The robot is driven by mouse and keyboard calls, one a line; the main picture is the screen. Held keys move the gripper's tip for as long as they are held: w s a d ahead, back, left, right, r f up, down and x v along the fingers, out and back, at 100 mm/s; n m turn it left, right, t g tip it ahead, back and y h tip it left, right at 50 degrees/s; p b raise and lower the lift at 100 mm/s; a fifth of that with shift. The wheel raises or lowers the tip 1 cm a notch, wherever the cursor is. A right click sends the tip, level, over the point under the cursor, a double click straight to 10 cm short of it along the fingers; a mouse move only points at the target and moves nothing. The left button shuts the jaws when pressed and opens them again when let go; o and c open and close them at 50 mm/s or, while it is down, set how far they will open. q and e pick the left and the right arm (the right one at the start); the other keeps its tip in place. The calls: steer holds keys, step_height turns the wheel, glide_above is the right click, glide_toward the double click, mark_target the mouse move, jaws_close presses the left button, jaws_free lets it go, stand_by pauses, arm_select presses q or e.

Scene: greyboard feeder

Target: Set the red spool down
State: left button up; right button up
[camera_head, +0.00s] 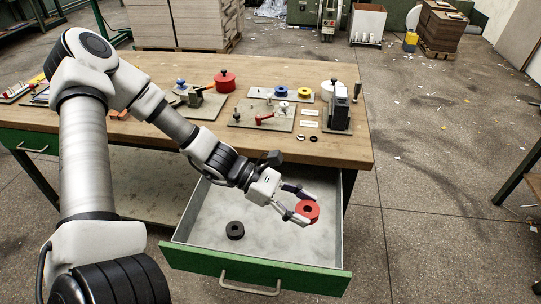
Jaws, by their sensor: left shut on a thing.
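The red spool (308,211) is a short red ring with a dark hole. My left gripper (306,207) is shut on it, above the right part of the open drawer (265,249). How far the spool is above the drawer floor is hard to tell. A black spool (235,230) lies on the drawer floor to the left. My right gripper is not in view.
The wooden workbench (330,150) holds grey fixture plates, blue and yellow rings (281,91), a red canister (225,81) and a black upright device (339,107). The drawer has a green front with a handle (250,287). Its floor between the spools is clear.

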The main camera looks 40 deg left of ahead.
arm_select(q)
steer(key=t+b, duration=0.1)
steer(key=b, duration=0.9)
glide_above(289, 239)
step_height(289, 239, down, 10)
steer(key=r, duration=0.1)
steer(key=shift+n+y, duration=0.3)
steer(key=shift+n, duration=0.2)
step_height(289, 239, down, 11)
steer(key=b, duration=0.9)
steer(key=shift+r, duration=0.35)
steer(key=o, duration=0.9)
steer(key=shift+f, duration=0.2)
steer(key=shift+c, duration=0.2)
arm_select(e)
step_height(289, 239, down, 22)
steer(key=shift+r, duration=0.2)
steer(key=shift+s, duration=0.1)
